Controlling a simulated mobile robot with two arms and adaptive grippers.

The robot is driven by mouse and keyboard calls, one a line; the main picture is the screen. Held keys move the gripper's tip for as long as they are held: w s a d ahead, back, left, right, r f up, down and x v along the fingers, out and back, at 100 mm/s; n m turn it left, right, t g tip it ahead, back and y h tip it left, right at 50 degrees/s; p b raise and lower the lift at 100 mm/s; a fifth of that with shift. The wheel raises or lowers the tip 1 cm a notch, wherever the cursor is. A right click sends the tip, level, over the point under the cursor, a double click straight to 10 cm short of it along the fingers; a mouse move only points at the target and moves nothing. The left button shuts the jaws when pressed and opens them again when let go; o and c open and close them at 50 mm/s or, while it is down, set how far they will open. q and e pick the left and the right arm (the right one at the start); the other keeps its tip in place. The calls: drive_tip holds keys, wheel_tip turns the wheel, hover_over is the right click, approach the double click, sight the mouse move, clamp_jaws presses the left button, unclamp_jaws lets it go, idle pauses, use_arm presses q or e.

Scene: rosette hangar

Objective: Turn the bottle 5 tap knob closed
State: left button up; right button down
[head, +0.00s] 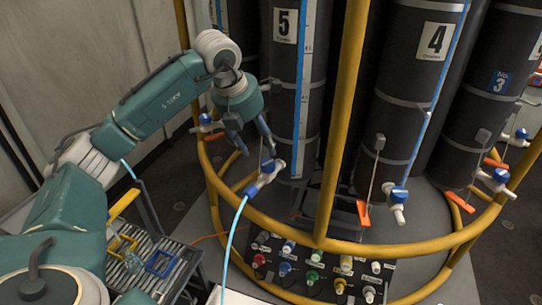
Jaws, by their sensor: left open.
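The dark bottle 5 (290,120) stands upright behind the yellow rail, with a "5" label near its top. Its tap (268,170), white with a blue part, sits low at the front of the bottle, and a light blue hose runs down from it. The exact angle of the knob is too small to tell. My left gripper (256,148) is open just above and to the left of the tap, fingers pointing down. I cannot tell whether a finger touches it. My right gripper is not in view.
Yellow rails (345,110) ring the bottles. Bottle 4 (400,130) stands to the right with its own tap (398,195). A panel of coloured connectors (310,270) lies low at the front. A grey rack (150,265) with blue and yellow frames stands at lower left.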

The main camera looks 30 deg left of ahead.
sight(267, 163)
use_arm(q)
drive_tip(key=p+x, duration=0.1)
drive_tip(key=x, duration=0.3)
drive_tip(key=shift+d+f, duration=0.15)
drive_tip(key=shift+f, duration=0.25)
drive_tip(key=p+x, duration=0.1)
drive_tip(key=x, duration=0.1)
drive_tip(key=shift+w+f, duration=0.5)
drive_tip(key=shift+f, duration=0.5)
drive_tip(key=shift+c, duration=0.8)
drive_tip(key=c, duration=0.9)
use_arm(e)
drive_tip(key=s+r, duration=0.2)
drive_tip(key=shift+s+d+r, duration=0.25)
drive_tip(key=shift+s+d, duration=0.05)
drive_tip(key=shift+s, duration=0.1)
